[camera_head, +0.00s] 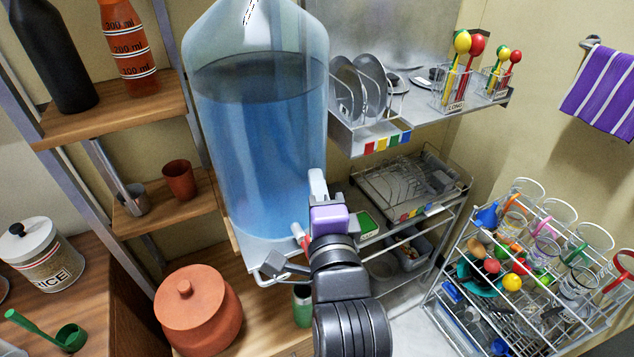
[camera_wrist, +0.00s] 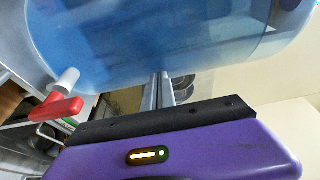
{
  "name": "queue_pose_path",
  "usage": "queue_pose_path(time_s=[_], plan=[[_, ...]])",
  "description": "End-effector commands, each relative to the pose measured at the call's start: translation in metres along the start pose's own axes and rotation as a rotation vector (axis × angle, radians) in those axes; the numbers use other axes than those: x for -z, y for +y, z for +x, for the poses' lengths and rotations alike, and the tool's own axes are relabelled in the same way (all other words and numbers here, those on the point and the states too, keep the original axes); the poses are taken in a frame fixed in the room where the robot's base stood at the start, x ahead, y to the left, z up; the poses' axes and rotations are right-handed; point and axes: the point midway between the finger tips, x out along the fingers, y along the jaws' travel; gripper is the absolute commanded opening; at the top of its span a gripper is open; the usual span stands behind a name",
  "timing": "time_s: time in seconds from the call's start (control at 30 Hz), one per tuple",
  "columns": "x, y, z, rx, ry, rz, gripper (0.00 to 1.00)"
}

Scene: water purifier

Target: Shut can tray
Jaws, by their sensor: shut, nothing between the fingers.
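My gripper (camera_head: 317,185) is in front of the lower right part of the big blue water bottle (camera_head: 262,130). Its fingers are together and empty; they also show in the wrist view (camera_wrist: 158,90). Right of it, a wire-railed tray (camera_head: 412,187) with clear glassware stands out from the metal rack. A lower tray (camera_head: 410,247) holds small items and is partly hidden behind my arm and the rack. I cannot tell which of these is the can tray. The bottle also fills the top of the wrist view (camera_wrist: 150,45), with its red-handled tap (camera_wrist: 58,108) at left.
A plate and cutlery shelf (camera_head: 400,120) is above the trays. A wire rack of mugs and utensils (camera_head: 530,265) stands at right. A clay pot (camera_head: 197,308) is at lower left. Wooden shelves (camera_head: 112,110) line the left.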

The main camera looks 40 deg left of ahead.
Motion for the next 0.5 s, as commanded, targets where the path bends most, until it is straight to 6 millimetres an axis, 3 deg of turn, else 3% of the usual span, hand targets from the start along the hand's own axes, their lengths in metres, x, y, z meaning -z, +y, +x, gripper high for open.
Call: queue_pose_path(time_s=[0.13,0.5], plan=[[-0.005,0.001,0.014,0.001,-0.002,0.0,0.0],[-0.026,0.001,0.08,0.001,-0.002,-0.001,0.0]])
